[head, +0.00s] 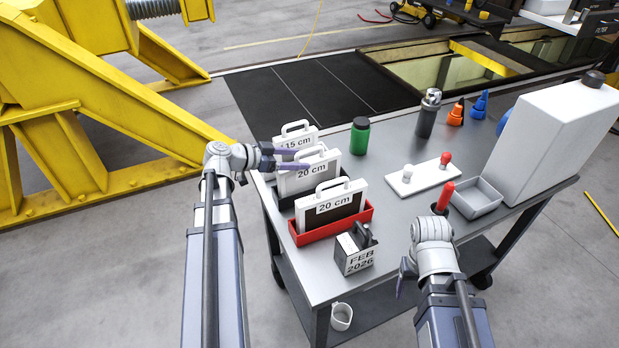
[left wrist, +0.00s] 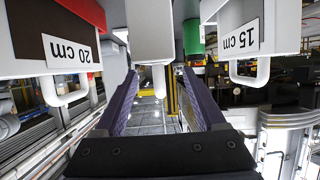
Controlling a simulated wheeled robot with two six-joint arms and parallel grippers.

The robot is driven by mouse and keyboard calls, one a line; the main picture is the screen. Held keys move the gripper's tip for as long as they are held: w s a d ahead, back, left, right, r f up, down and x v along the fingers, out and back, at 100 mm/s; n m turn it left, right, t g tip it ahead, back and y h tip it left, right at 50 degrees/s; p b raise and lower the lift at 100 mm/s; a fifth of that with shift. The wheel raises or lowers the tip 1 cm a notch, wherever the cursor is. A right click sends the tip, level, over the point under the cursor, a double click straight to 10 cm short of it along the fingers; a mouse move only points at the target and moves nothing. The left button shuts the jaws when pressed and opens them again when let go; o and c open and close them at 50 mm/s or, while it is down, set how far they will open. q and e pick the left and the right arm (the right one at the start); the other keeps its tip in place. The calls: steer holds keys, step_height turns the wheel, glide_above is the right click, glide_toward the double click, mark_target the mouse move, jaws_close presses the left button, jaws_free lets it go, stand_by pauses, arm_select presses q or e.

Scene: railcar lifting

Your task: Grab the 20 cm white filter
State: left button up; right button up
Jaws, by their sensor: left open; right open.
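The white 20 cm filter (head: 310,180) stands upright with a white handle on top, between two other filters. My left gripper (head: 292,157) is open at its handle, with one finger on each side. In the left wrist view, the handle (left wrist: 158,80) of the white filter (left wrist: 150,32) shows between the open fingertips (left wrist: 160,78), apart from both. A second 20 cm filter (head: 341,201), with a dark lower face, stands in a red tray (head: 335,228). The 15 cm filter (head: 298,139) stands behind. My right gripper (head: 403,280) is open and empty near the cart's front edge; its fingers are partly hidden.
The grey cart top (head: 390,225) also holds a date block (head: 356,255), a green jar (head: 360,137), a white plate with two knobs (head: 420,174), a grey tray (head: 477,200) and a large white canister (head: 550,140). Yellow machinery (head: 100,120) stands left.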

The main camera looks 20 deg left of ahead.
mark_target(309, 160)
arm_select(q)
steer(key=b+x, duration=0.1)
steer(key=x, duration=0.1)
steer(key=b+x, duration=0.1)
steer(key=x, duration=0.1)
steer(key=shift+f, duration=0.35)
steer(key=shift+w+d, duration=0.3)
steer(key=shift+w, duration=0.05)
steer(key=shift+c, duration=0.3)
jaws_close()
stand_by(0.4)
